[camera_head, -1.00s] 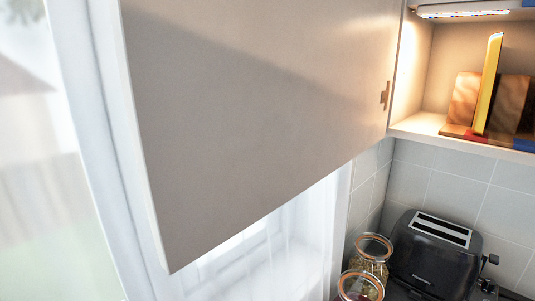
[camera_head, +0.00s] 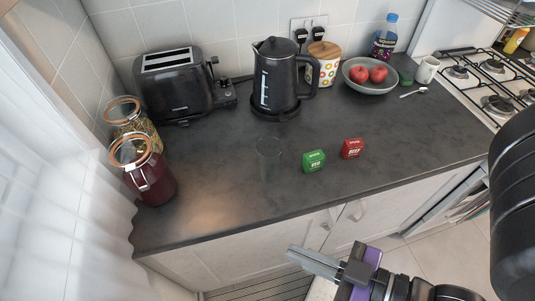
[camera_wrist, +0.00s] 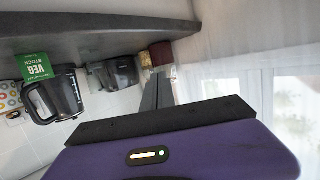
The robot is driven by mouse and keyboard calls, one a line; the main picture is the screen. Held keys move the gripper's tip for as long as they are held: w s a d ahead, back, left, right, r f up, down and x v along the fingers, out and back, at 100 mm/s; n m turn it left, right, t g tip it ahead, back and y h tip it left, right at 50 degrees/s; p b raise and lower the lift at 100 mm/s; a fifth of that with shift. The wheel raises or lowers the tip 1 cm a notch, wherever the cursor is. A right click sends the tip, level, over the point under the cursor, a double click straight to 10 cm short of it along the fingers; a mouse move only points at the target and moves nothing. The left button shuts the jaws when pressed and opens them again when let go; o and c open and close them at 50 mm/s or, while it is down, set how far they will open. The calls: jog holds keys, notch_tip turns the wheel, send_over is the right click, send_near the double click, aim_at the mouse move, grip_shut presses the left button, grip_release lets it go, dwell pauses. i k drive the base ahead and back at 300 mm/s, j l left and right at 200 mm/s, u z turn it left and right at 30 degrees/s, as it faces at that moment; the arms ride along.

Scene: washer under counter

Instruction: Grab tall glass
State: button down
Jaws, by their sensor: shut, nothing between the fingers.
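The tall glass (camera_head: 269,162) is clear and hard to make out. It stands on the dark counter (camera_head: 215,200) in the head view, left of the green stock box (camera_head: 314,161). My gripper (camera_head: 291,252) is shut and empty, in front of the counter's front edge and nearer to me than the glass, apart from it. In the wrist view my gripper's fingers (camera_wrist: 158,92) point up beside the counter; I cannot make out the glass there.
A red stock box (camera_head: 352,148) lies right of the green one. Behind stand a toaster (camera_head: 180,85), a black kettle (camera_head: 276,80) and a fruit bowl (camera_head: 369,77). Two jars, one with red contents (camera_head: 150,178), stand at left. The gas hob (camera_head: 480,80) is at right.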

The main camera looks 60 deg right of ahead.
aim_at(269, 149)
jog(key=k+l+u, duration=0.15)
jog(key=k+u, duration=0.45)
jog(key=u, duration=0.15)
